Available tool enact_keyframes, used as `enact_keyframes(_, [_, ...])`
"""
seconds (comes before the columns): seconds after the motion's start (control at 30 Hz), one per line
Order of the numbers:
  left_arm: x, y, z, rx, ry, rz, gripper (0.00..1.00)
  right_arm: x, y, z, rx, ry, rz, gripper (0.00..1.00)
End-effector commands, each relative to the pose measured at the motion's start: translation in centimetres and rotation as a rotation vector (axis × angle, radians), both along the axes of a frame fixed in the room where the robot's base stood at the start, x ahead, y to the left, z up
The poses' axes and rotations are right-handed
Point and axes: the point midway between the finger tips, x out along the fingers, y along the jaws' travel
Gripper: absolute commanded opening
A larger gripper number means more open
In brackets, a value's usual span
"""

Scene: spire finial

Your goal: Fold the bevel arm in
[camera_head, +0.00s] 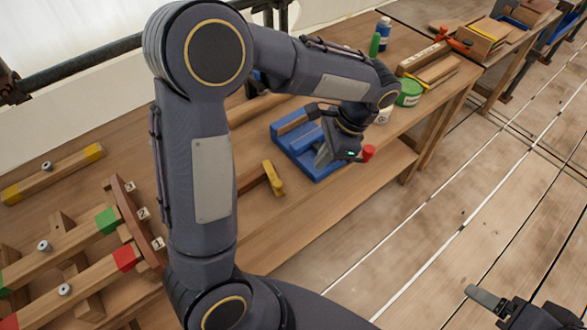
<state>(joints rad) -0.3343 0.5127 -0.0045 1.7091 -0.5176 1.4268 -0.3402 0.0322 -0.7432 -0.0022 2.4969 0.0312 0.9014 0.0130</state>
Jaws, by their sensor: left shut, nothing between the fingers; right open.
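My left gripper (324,153) is over the blue fixture (291,150) on the workbench, its fingers shut with nothing between them. The fixture has a wooden bar (292,124) along its far side, and a red knob (368,152) shows at its right. My gripper hides part of the fixture, and I cannot tell whether they touch. A yellow-ended piece (273,179) with a brown bar lies left of the fixture; I cannot tell for sure which part is the bevel arm. My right gripper (507,304) is open, low at the right over the floor, partly cut off.
Wooden beams with green and red ends (108,221) and a curved wooden piece lie at the left. A yellow-ended beam (52,175) lies behind them. A green tub (409,92), bottles and wood pieces stand at the back right. My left arm hides much of the bench.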

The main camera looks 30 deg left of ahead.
Motion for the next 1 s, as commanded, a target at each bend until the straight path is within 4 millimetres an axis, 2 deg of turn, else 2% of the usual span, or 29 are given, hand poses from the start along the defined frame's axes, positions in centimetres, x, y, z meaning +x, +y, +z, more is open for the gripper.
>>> enact_keyframes(0.3, [-1.6,2.1,-6.4,0.002,0.004,0.002,0.0,0.0,0.0,0.1,0.0,0.0,0.0,0.77])
enact_keyframes(0.6, [-3.7,5.0,-6.3,0.0,-0.001,0.002,0.0,0.0,0.0,1.0,0.0,0.0,0.0,0.77])
enact_keyframes(1.0, [-4.0,5.3,-6.4,0.0,-0.002,0.001,0.0,0.0,0.0,1.0,0.0,0.0,0.0,0.77])
